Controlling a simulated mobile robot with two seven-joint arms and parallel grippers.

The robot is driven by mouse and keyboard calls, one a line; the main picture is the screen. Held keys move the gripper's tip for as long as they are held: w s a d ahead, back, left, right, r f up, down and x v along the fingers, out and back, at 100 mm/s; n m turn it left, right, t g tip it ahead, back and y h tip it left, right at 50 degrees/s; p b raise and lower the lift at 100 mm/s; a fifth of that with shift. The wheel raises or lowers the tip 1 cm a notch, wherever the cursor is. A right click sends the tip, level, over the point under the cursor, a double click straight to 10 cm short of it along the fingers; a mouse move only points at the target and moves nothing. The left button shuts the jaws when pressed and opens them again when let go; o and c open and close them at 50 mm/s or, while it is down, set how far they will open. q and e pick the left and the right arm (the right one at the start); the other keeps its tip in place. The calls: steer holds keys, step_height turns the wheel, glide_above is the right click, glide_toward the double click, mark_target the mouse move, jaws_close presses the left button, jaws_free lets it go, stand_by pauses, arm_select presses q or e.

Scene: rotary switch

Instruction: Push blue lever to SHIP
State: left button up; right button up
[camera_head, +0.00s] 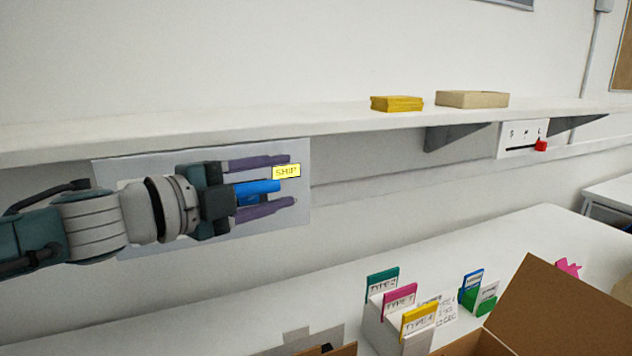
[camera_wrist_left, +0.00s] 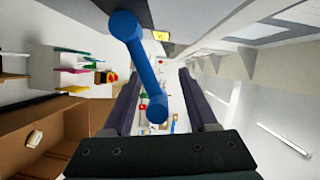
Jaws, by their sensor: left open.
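The blue lever (camera_head: 258,187) sits in front of a pale panel (camera_head: 206,162) under the shelf. A yellow SHIP label (camera_head: 286,171) is on the panel near the lever's right end. My left gripper (camera_head: 266,185) is open, with one finger above and one below the lever. In the left wrist view the blue lever (camera_wrist_left: 140,62) runs down between the open fingers, and the yellow label (camera_wrist_left: 161,37) shows beyond it. I cannot tell whether a finger touches the lever. My right gripper is not in view.
A white shelf (camera_head: 330,120) runs above the panel with a yellow stack (camera_head: 396,103) and a tan box (camera_head: 472,99) on it. A red knob on a small panel (camera_head: 541,145) is at right. Type cards (camera_head: 400,300) and an open cardboard box (camera_head: 560,310) stand on the table below.

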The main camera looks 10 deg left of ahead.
mark_target(239, 195)
arm_select(q)
steer(key=f+v, duration=0.1)
steer(key=v, duration=0.9)
steer(key=shift+r, duration=0.45)
steer(key=shift+d, duration=0.1)
